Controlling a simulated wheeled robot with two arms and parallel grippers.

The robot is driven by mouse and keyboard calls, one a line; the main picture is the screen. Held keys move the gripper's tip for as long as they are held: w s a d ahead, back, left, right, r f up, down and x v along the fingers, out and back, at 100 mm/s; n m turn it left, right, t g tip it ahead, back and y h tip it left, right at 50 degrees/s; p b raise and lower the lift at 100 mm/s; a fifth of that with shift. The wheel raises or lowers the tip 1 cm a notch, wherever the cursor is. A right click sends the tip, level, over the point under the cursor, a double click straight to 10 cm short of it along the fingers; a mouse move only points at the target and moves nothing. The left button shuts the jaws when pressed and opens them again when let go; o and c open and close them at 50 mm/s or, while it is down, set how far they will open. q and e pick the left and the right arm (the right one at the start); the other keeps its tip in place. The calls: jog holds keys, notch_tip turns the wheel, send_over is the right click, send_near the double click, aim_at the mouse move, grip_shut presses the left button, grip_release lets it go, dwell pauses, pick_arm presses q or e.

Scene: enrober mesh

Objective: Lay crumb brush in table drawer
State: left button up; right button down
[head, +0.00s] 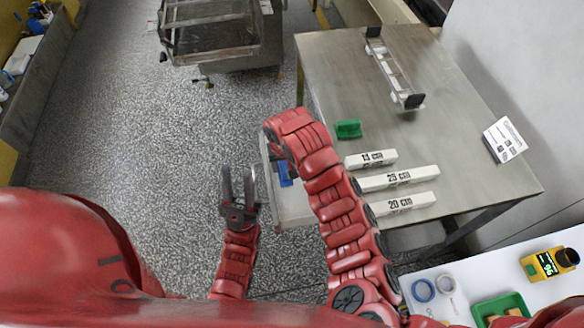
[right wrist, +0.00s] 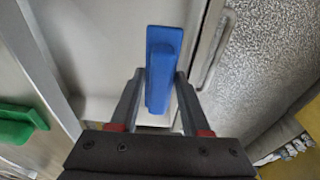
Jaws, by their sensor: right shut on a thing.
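The blue crumb brush (right wrist: 160,70) is between the fingers of my right gripper (right wrist: 162,82), which is shut on it. In the head view the blue brush (head: 285,172) shows beside my right forearm, over the open table drawer (head: 292,207). My right gripper is hidden by my arm in that view. The right wrist view shows the drawer's pale floor (right wrist: 105,50) under the brush; whether the brush touches it I cannot tell. My left gripper (head: 238,180) is open and empty, left of the drawer above the floor.
The steel table (head: 440,125) holds a green block (head: 348,129), white bars marked with lengths (head: 400,178), a metal rail (head: 395,70) and a white card (head: 504,140). A white surface at lower right holds a yellow device (head: 545,265) and a green tray (head: 500,308).

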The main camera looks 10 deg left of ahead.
jog(key=shift+s+d+f, duration=0.1)
jog(key=shift+s+f, duration=0.1)
jog(key=shift+f, duration=0.3)
jog(key=shift+w+d+f+p, duration=0.1)
jog(key=shift+d+f+p, duration=0.1)
jog(key=shift+f, duration=0.35)
jog(key=shift+w+d+f+p, duration=0.1)
jog(key=shift+f+p, duration=0.05)
jog(key=shift+f, duration=0.35)
notch_tip(320, 180, down, 2)
jog(key=shift+s+a+f+p, duration=0.1)
jog(key=shift+a+p, duration=0.05)
jog(key=shift+p, duration=0.15)
jog(key=shift+f, duration=0.15)
jog(key=shift+w+f, duration=0.15)
jog(key=shift+w, duration=0.05)
jog(key=c, duration=0.7)
grip_release()
jog(key=shift+o, duration=0.2)
jog(key=shift+a, duration=0.1)
